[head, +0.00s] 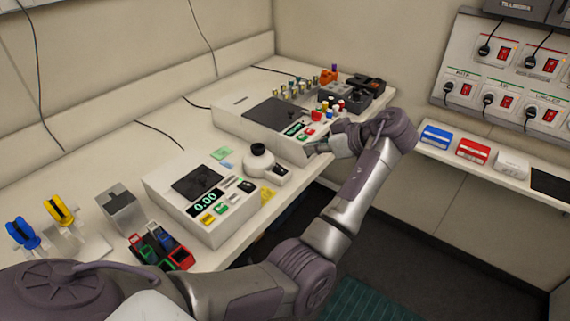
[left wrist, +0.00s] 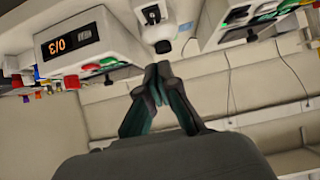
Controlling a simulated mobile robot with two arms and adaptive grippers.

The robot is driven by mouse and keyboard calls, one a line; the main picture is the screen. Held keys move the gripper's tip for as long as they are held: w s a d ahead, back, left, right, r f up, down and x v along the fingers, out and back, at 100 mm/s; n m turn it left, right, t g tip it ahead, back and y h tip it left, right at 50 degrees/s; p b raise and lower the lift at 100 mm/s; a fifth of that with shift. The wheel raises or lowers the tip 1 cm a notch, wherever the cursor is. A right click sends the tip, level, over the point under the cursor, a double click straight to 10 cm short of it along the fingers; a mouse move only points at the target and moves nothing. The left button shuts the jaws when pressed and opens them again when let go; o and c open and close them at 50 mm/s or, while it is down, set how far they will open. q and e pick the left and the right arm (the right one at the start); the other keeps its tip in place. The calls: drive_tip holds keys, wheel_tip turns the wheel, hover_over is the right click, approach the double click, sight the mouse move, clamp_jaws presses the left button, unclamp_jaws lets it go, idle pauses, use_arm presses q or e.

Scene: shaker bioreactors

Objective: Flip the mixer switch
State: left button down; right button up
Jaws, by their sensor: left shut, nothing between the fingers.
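No switch here is readable as the mixer's. Red rocker switches sit on the wall panel (head: 484,92) at the right in the head view, with labels too small to read surely. My left gripper (head: 311,149) is shut and empty, in front of the far white device (head: 228,120) at the bench's front edge. In the left wrist view my shut fingertips (left wrist: 158,70) point toward a small white unit (left wrist: 158,27). A white device (left wrist: 96,44) with an orange-lit display and green and red buttons is left of the fingers, apart from them. My right gripper is not visible.
A nearer white device (head: 160,197) reads 0.00. Between the two devices stands a small white unit with a round black top (head: 262,164). A shelf (head: 480,173) holds blue and red boxes.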

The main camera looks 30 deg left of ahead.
use_arm(q)
drive_tip(key=p, duration=0.3)
hover_over(284, 171)
drive_tip(key=f, duration=0.5)
drive_tip(key=shift+d+f, duration=0.2)
drive_tip(key=shift+f, duration=0.05)
drive_tip(key=f+p, duration=0.1)
drive_tip(key=f, duration=0.2)
drive_tip(key=shift+a+f, duration=0.2)
drive_tip(key=shift+f, duration=0.4)
drive_tip(key=shift+a, duration=0.1)
